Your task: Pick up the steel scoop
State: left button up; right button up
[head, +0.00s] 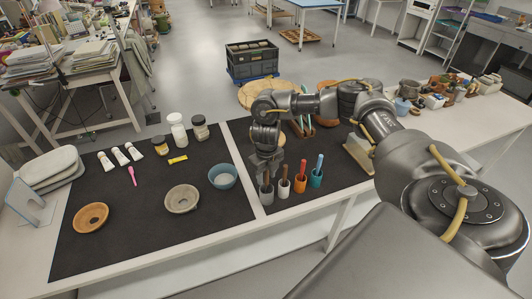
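My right gripper (267,180) points down at the grey cup (266,195), at the left end of a short row of cups on the dark mat. I cannot see whether its fingers are apart or closed on something. No steel scoop can be made out clearly; whatever stands in the grey cup is hidden by the gripper. My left gripper is not in view.
The mat's front left is clear.

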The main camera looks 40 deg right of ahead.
jog(key=shift+f, duration=0.6)
grip_shut()
notch_tip(320, 180, up, 10)
jog(key=shift+r+b, duration=0.1)
jog(key=shift+b, duration=0.2)
